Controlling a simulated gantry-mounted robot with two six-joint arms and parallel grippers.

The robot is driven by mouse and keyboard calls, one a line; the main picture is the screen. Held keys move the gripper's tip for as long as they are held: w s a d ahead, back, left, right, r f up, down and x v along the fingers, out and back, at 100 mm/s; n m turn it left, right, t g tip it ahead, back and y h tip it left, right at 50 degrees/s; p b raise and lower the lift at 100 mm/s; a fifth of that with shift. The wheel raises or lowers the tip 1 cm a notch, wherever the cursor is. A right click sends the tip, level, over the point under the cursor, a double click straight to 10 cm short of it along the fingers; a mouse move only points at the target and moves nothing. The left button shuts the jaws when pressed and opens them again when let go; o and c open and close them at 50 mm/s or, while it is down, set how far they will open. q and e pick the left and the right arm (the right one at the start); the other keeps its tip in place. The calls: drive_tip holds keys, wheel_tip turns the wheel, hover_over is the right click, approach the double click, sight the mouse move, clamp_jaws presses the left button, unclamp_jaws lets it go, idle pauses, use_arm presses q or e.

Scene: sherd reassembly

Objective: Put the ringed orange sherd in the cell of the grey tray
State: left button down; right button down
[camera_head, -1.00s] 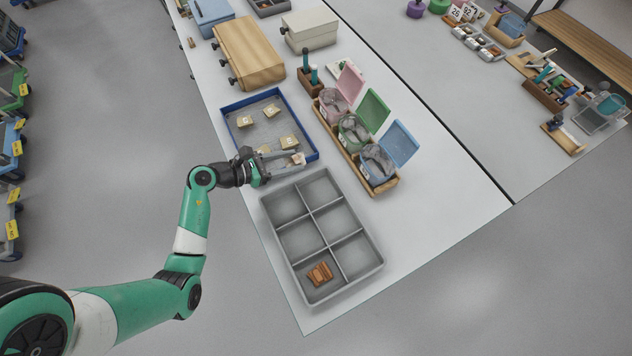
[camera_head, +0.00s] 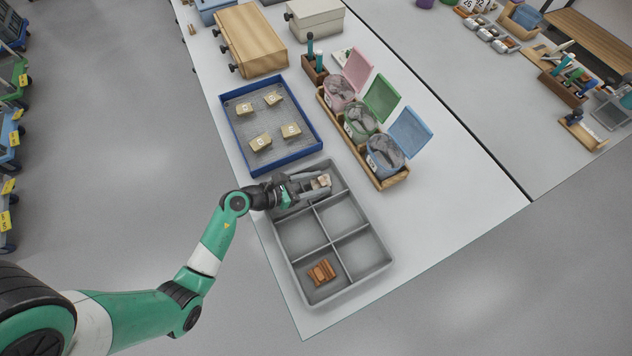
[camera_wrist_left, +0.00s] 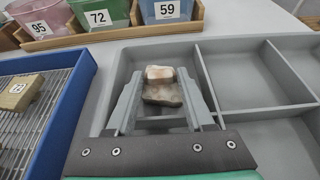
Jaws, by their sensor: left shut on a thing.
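My left gripper (camera_head: 308,186) is shut on a small pale, pinkish-brown sherd (camera_head: 322,181). In the left wrist view the sherd (camera_wrist_left: 162,88) shows a whitish upper part and a darker brown lower part between the fingers; I cannot make out a ring on it. The gripper is over the far row of cells of the grey tray (camera_head: 292,274); its height above the cell floor is hard to tell. Several orange-brown pieces (camera_head: 321,272) lie in the near left cell. The other cells I can see look empty. My right gripper is not in view.
A blue-rimmed tray (camera_head: 233,145) with several labelled tan blocks lies just beyond the grey tray. A wooden rack (camera_head: 385,184) with pink, green and blue lidded bins stands to the right. White tabletop is clear right of the grey tray.

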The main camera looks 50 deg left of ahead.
use_arm(q)
drive_tip(key=c, duration=0.7)
unclamp_jaws()
drive_tip(key=shift+f, duration=0.15)
drive_tip(key=o, duration=0.4)
drive_tip(key=shift+s+r, duration=0.15)
drive_tip(key=shift+r, duration=0.15)
drive_tip(key=p+v, duration=0.4)
drive_tip(key=v, duration=0.6)
drive_tip(key=shift+s+a+r, duration=0.1)
drive_tip(key=shift+s+a, duration=0.05)
drive_tip(key=shift+s, duration=0.1)
drive_tip(key=shift+s+r, duration=0.1)
drive_tip(key=shift+s, duration=0.45)
